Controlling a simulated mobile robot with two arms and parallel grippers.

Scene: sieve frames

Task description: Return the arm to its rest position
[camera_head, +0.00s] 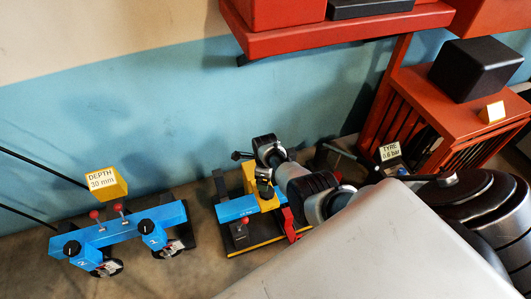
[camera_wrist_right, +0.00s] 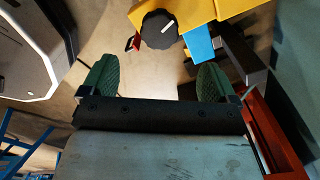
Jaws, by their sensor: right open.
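My right arm reaches in from the lower right of the head view, its grey and black links (camera_head: 294,180) in front of a yellow and blue device on a black base (camera_head: 259,243). Its fingertips cannot be made out there. In the right wrist view my right gripper (camera_wrist_right: 158,82) is open, its two green pads wide apart with nothing between them. Beyond the fingers are a black knob (camera_wrist_right: 158,30) with a white mark, a yellow body (camera_wrist_right: 200,11) and a blue part (camera_wrist_right: 199,45). The knob is apart from the pads. My left gripper is not in view.
A blue stand (camera_head: 110,232) with two black knobs and a yellow "DEPTH 30 mm" sign (camera_head: 105,183) is at left. A "TYRE 0.6 bar" sign (camera_head: 389,152) stands right of my arm. A red cabinet (camera_head: 425,95) and red shelf (camera_head: 335,32) bound the back right.

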